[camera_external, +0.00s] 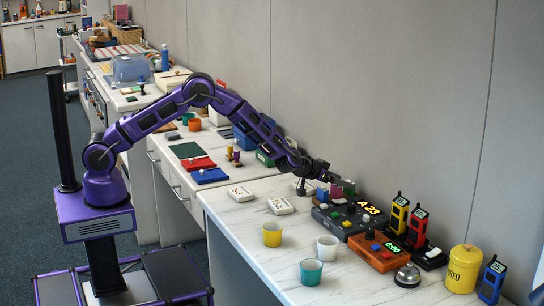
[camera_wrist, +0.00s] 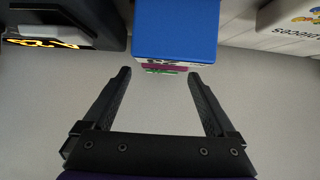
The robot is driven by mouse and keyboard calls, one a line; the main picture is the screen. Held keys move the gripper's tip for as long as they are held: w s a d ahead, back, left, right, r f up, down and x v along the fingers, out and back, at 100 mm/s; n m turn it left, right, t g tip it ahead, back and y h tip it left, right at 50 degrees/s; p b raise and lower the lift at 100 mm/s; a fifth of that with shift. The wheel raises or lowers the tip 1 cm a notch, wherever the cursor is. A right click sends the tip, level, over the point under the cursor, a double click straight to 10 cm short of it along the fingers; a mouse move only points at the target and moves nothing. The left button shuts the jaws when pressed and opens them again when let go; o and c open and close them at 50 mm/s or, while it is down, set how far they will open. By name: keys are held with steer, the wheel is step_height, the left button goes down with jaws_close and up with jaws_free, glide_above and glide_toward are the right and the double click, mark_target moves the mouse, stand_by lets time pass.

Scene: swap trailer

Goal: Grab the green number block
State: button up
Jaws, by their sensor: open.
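My gripper (camera_external: 316,181) is open above the far side of the near counter, close to a small cluster of coloured blocks by the wall. In the wrist view my gripper (camera_wrist: 160,78) has its two fingers spread with nothing between them. A blue block (camera_wrist: 175,28) with a white face and dark marks lies ahead of the fingertips. Just under it show a thin purple strip (camera_wrist: 163,66) and a thin green strip (camera_wrist: 161,71), apparently the green number block, mostly hidden. In the external view a maroon block (camera_external: 346,186) stands just right of my gripper.
A dark device (camera_external: 347,221) with a yellow display stands close to the right. An orange device (camera_external: 378,252), bell (camera_external: 407,276) and yellow canister (camera_external: 463,268) stand farther right. Yellow (camera_external: 272,235), white (camera_external: 327,248) and teal (camera_external: 311,272) cups stand toward the front.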

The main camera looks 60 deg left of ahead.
steer(key=shift+x, duration=2.4)
steer(key=shift+a, duration=0.15)
steer(key=c, duration=1.4)
